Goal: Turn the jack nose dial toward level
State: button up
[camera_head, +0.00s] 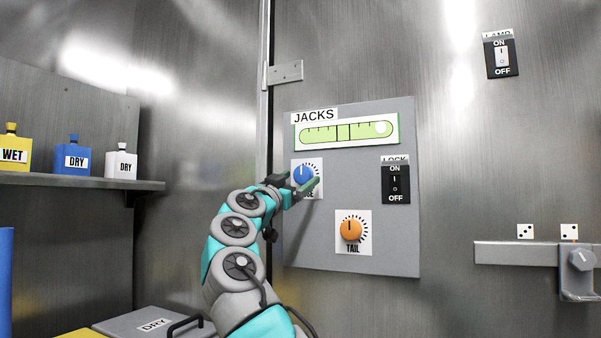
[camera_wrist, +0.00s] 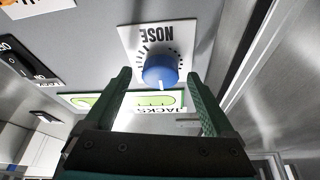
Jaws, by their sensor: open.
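The blue nose dial (camera_head: 304,174) is on a white plate at the left of the grey jacks panel (camera_head: 365,245). In the wrist view the dial (camera_wrist: 160,70) shows upside down, its white mark toward the bottom of that picture. My gripper (camera_head: 302,184) is at the dial in the head view and covers part of its plate. In the wrist view my gripper (camera_wrist: 162,78) is open, one finger on each side of the dial, with gaps between. Contact cannot be told. The green level gauge (camera_head: 347,132) has its pale bubble near the right end.
The orange tail dial (camera_head: 351,230) is below right of the nose dial. The black lock switch (camera_head: 396,184) is at the panel's right. A shelf (camera_head: 80,181) with several bottles is at left. A rail (camera_head: 515,253) with a grey knob is at right.

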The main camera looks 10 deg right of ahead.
jog(key=shift+x, duration=0.8)
jog(key=shift+a, duration=0.1)
jog(key=c, duration=1.4)
